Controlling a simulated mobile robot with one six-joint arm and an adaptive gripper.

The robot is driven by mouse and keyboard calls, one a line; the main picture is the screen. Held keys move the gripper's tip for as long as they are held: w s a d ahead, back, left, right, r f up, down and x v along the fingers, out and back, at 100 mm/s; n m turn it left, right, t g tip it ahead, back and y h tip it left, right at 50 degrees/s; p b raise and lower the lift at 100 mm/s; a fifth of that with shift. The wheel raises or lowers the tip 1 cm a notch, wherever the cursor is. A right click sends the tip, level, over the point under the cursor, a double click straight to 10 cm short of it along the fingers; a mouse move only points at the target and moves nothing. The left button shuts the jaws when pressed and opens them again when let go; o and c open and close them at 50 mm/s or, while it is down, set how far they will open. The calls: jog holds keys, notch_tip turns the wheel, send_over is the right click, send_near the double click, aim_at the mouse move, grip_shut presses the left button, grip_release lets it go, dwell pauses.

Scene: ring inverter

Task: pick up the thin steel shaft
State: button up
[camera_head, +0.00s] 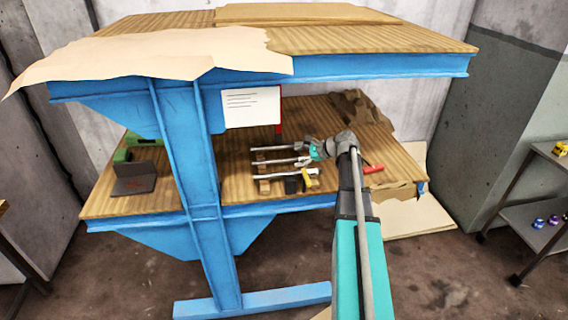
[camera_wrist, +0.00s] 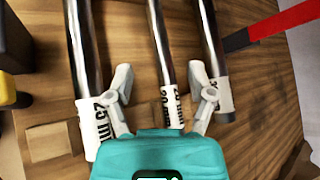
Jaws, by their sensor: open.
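Three steel shafts lie side by side on wooden supports on the lower shelf. In the wrist view, the middle shaft (camera_wrist: 162,45) looks thinnest and has a white label reading 20 mm. The left shaft (camera_wrist: 85,45) is thicker, labelled 25 mm. The right shaft (camera_wrist: 211,40) has a partly hidden label. My gripper (camera_wrist: 160,78) is open, its fingers on either side of the middle shaft near its labelled end. I cannot tell whether they touch any shaft. In the head view, my gripper (camera_head: 308,156) is at the right ends of the shafts, near the middle one (camera_head: 272,161).
The blue-framed bench's upper shelf (camera_head: 390,40) overhangs the lower shelf (camera_head: 235,185). A blue post (camera_head: 185,150) stands in front, left of the shafts.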

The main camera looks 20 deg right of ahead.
aim_at(286, 159)
jog(key=shift+b+x, duration=1.15)
jog(key=shift+x, duration=0.8)
jog(key=shift+w+a+f, duration=0.3)
jog(key=shift+w+f, duration=0.1)
jog(key=shift+w, duration=0.05)
grip_shut()
